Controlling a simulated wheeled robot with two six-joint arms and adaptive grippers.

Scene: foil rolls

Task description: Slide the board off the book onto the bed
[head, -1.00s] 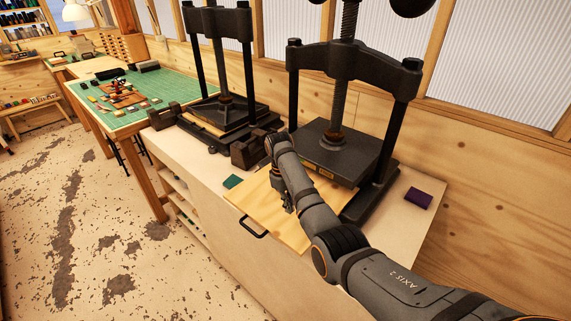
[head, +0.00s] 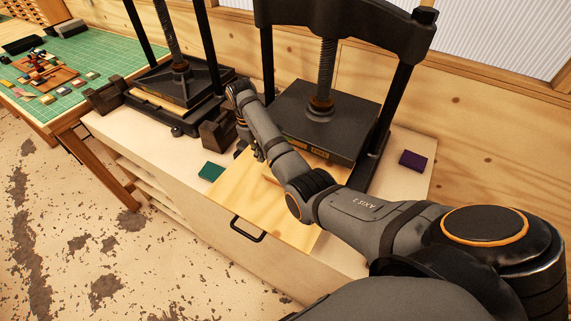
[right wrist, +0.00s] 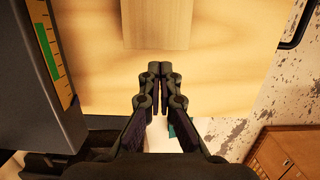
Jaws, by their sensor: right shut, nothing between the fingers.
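My right gripper (head: 258,154) is shut and empty, near the back left corner of a pale wooden sheet (head: 235,205) with a black handle. In the right wrist view the shut fingertips (right wrist: 160,68) point at a flat wooden piece (right wrist: 157,22), with a small gap between. This piece lies on the pale wood and may be the board. In the head view only a small edge of it (head: 271,177) shows beside my arm. I cannot make out a separate book under it. My left gripper is not in view.
The press's dark platen (head: 315,125) with its screw stands just behind my arm; its edge is close at left in the wrist view. A second press (head: 180,85) stands at left. A teal block (head: 211,171) and a purple block (head: 412,159) lie on the bench.

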